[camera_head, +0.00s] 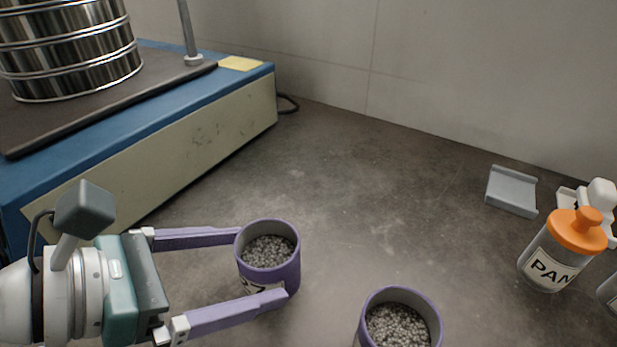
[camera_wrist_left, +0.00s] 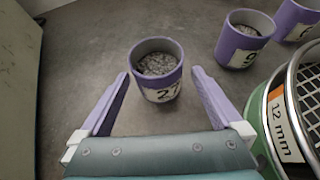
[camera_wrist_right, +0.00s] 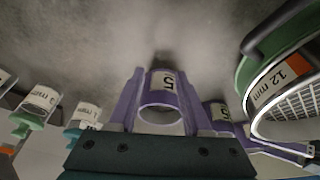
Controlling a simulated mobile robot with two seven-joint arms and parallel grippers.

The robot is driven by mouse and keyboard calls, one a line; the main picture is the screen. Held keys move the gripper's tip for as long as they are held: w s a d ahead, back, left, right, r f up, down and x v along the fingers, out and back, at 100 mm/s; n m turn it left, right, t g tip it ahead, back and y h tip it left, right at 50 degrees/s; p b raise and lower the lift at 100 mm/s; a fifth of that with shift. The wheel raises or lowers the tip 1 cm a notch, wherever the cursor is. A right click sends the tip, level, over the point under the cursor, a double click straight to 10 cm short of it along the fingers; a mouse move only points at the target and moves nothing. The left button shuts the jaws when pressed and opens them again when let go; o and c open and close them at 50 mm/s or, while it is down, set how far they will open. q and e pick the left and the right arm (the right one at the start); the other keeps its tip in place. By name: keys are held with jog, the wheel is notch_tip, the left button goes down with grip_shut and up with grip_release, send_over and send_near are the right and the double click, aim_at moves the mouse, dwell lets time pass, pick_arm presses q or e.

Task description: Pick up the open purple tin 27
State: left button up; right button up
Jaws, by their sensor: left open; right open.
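The open purple tin 27 (camera_head: 286,274) stands upright on the worktop in the head view, filled with grey grains. It also shows in the left wrist view (camera_wrist_left: 158,90), its label facing the gripper. My left gripper (camera_head: 263,264) is open, with one purple finger on each side of the tin at its tips. In the left wrist view a gap shows between tin and fingers. My right gripper (camera_wrist_right: 160,82) is open in the right wrist view, its fingers either side of another purple tin (camera_wrist_right: 162,82) labelled 5. Whether they touch it I cannot tell.
Another grain-filled purple tin (camera_head: 363,326) stands right of tin 27. A blue-and-beige shaker base (camera_head: 160,150) with stacked sieves (camera_head: 70,55) is at the left. An orange-capped bottle (camera_head: 548,262) and grey tray (camera_head: 511,190) are at the right. A green-rimmed 12 mm sieve (camera_wrist_left: 258,122) lies nearby.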

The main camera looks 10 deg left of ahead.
aim_at(290, 254)
pick_arm(q)
jog(key=b+x, duration=0.2)
jog(key=x, duration=0.5)
jog(key=shift+w, duration=0.2)
pick_arm(e)
notch_tip(290, 254, down, 2)
jog(key=shift+f, duration=0.1)
pick_arm(q)
jog(key=c, duration=1.3)
pick_arm(e)
jog(key=shift+a, duration=0.1)
pick_arm(q)
jog(key=shift+r, duration=0.1)
